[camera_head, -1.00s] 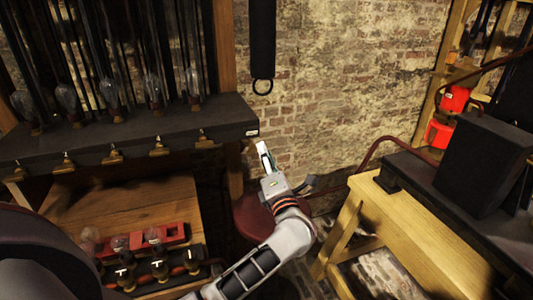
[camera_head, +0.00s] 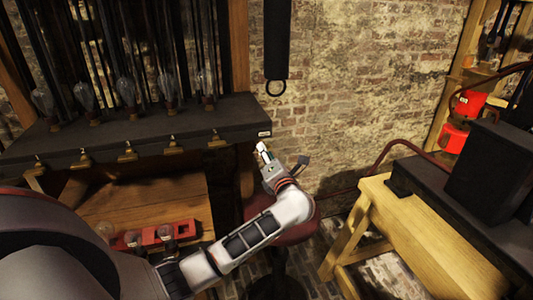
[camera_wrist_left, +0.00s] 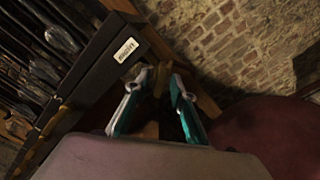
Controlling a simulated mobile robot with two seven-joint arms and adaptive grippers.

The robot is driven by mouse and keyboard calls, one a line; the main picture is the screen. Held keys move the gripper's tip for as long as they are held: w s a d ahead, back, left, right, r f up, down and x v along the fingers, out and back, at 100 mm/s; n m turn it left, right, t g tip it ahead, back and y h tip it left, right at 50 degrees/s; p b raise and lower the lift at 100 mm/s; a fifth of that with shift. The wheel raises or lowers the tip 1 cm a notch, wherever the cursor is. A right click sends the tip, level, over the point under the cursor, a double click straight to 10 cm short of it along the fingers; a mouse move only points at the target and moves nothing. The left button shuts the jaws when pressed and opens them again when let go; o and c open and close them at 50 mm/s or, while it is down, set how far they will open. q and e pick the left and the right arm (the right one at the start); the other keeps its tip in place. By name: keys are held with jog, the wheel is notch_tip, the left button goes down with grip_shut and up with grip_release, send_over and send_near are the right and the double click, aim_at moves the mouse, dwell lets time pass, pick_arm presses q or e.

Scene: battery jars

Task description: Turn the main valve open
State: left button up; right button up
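A row of brass valves hangs along the front edge of a black shelf (camera_head: 110,140). The rightmost valve (camera_head: 217,141) is near the shelf's labelled right end. I cannot tell from a marking which one is the main valve. My left gripper (camera_head: 262,149) is just below that right end, to the right of the rightmost valve. In the left wrist view its two fingers (camera_wrist_left: 160,84) are apart. A brownish-yellow shape (camera_wrist_left: 160,76) shows between or behind the fingertips; contact is unclear. My right gripper is out of view.
Glass bulbs (camera_head: 126,90) stand on the shelf. A red holder (camera_head: 155,236) with bulbs sits lower left. A dark red round stool (camera_head: 300,230) is under my left arm. A wooden table (camera_head: 400,220) carries a black box (camera_head: 490,175) at right. A brick wall (camera_head: 350,90) stands behind.

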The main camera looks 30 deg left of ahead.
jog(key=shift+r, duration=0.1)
pick_arm(q)
grip_shut()
